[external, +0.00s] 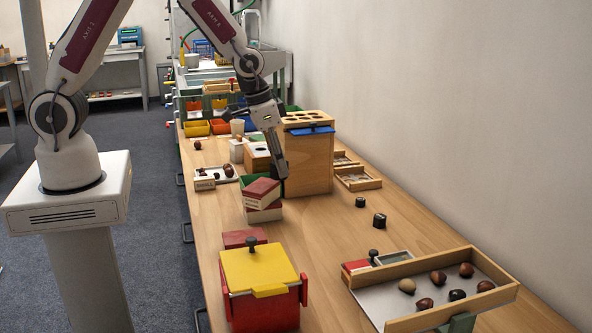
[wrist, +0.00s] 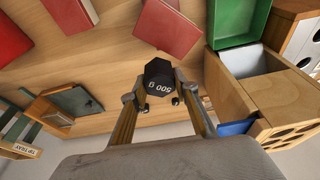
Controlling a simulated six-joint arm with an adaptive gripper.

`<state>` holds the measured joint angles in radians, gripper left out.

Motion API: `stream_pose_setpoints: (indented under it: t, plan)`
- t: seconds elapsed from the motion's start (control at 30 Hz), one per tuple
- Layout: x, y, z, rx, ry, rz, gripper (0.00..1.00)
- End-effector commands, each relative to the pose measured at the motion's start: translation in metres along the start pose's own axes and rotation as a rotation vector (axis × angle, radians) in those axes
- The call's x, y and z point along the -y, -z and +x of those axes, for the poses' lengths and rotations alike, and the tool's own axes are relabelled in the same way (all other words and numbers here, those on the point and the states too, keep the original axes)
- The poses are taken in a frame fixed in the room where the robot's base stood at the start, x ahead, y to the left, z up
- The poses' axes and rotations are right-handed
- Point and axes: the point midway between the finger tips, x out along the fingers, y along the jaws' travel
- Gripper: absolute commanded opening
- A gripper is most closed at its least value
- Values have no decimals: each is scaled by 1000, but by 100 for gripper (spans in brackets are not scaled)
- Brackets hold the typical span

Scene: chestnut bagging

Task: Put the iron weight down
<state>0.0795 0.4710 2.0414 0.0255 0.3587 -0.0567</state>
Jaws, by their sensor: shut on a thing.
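The iron weight (wrist: 159,76) is a black six-sided block marked 500 g. In the wrist view it sits between the fingertips of my gripper (wrist: 156,98), which is shut on it. Two other small black weights, one farther (external: 360,202) and one nearer (external: 379,221), stand on the table to the right.
A green bin (wrist: 238,22) stands beside the cabinet. A yellow-lidded red pot (external: 262,285) is at the front. A wooden-rimmed tray (external: 505,283) holds several chestnuts at front right. A small tray (external: 203,184) with chestnuts is at left. The table's centre right is mostly clear.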

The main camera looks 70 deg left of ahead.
Motion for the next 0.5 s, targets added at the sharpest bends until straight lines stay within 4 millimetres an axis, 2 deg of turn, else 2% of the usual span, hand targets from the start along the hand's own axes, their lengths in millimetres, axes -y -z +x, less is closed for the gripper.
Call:
stream_pose_setpoints:
  t: [0.3, 0.5]
  plan:
    - [17, -26, -41, -5, -2, 8, 0]
    - [29, -30, -60, -5, 8, -27, 0]
